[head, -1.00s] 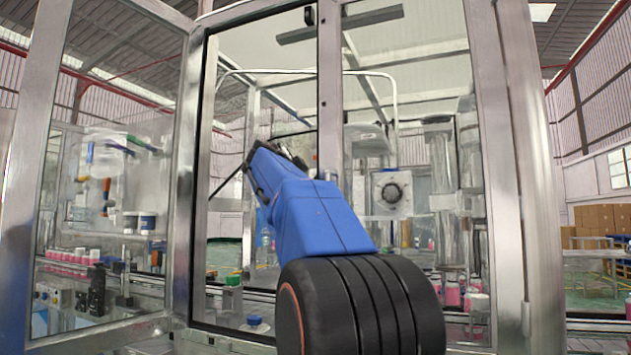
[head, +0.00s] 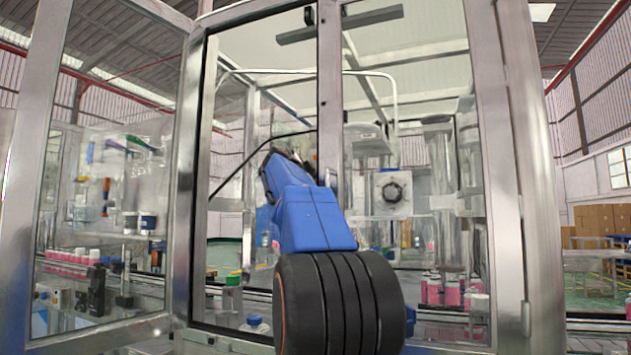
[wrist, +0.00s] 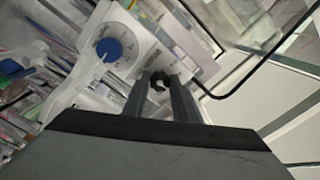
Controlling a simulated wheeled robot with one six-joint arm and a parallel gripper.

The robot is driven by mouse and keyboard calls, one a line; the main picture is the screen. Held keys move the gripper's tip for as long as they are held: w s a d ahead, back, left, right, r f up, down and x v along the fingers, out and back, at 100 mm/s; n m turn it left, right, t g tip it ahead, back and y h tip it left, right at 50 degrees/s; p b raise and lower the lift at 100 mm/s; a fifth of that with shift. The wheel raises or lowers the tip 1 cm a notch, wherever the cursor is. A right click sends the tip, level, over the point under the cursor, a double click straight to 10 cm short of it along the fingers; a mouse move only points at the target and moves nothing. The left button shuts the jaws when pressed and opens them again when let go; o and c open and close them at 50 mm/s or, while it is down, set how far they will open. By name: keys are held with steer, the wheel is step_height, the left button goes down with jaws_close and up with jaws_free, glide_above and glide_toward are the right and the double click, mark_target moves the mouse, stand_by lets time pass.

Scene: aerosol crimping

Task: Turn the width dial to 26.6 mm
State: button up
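In the wrist view, a round blue dial (wrist: 109,49) with a marked scale around it sits on a white panel (wrist: 130,25), left of my fingers. The scale is too small to read. A small dark knob (wrist: 159,84) on the same panel shows between the tips of my gripper (wrist: 160,90). The two fingers are apart, one on each side of the knob; I cannot tell whether they touch it. My fingertips are hidden there.
A metal-framed glass enclosure surrounds the machine, with an upright post (head: 329,90) close to my arm. A glass door (head: 110,180) stands at left. Bottles with pink contents (head: 451,292) stand at lower right. A dark cable (wrist: 260,75) curves right of my fingers.

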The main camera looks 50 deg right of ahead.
steer(key=shift+c, duration=0.6)
steer(key=shift+n, duration=0.3)
steer(key=n, duration=1.7)
steer(key=shift+f, duration=0.1)
steer(key=shift+n, duration=0.3)
